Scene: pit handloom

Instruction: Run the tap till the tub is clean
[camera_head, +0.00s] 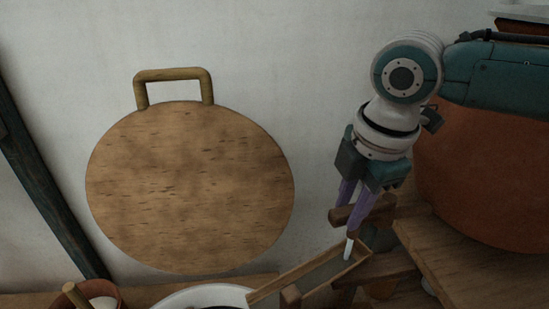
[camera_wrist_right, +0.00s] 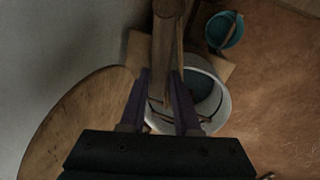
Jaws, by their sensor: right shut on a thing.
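My right gripper (camera_head: 355,203) points down with its purple fingers shut on a brown wooden piece (camera_head: 343,215), seemingly the tap's handle. A short pale streak (camera_head: 348,249), seemingly water, shows below it over a sloping wooden trough (camera_head: 310,277). A white tub (camera_head: 185,296) is at the bottom edge, its rim mostly cut off and its inside dark. In the right wrist view, a wooden bar (camera_wrist_right: 166,40) runs between the fingers, above a white tub (camera_wrist_right: 222,105) with teal contents, partly hidden. I cannot tell how clean it is. My left gripper is out of view.
A round wooden board (camera_head: 190,185) with a handle leans on the pale wall. A small pot (camera_head: 107,291) is at bottom left. A teal-filled container (camera_wrist_right: 220,30) shows in the wrist view.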

